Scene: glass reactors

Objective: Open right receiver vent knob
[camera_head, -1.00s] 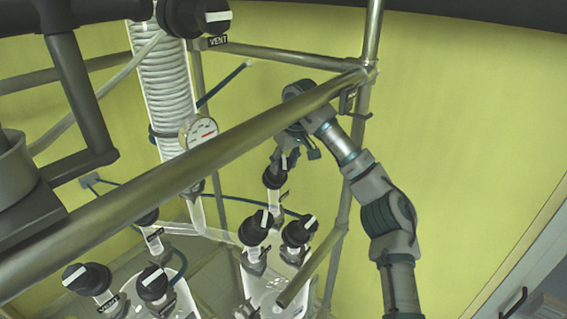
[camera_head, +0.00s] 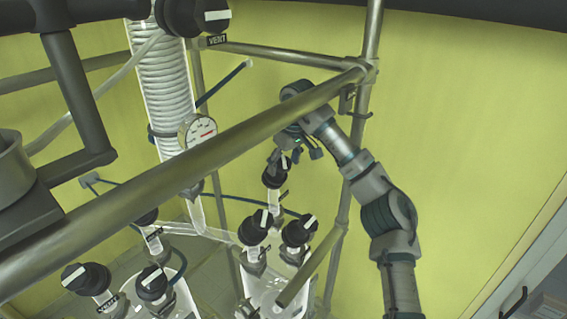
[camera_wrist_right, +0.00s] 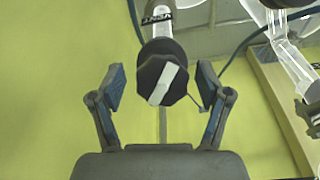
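A black knob with a white pointer bar (camera_head: 275,174) tops a glass neck on the right receiver (camera_head: 273,290) in the head view. My right gripper (camera_head: 294,150) is just above and behind it. In the right wrist view the same knob (camera_wrist_right: 162,80) sits between the two spread fingers of my right gripper (camera_wrist_right: 160,68), with a gap on each side. The gripper is open. Its pointer bar is tilted. A small label (camera_wrist_right: 157,18) is on the neck, too small to read surely. My left gripper is out of view.
Two more black knobs (camera_head: 255,228) (camera_head: 298,232) stand close below on the right receiver. A metal rail (camera_head: 190,165) crosses the head view in front, and an upright post (camera_head: 358,115) stands beside my right arm. The left receiver's knobs (camera_head: 86,278) are at lower left.

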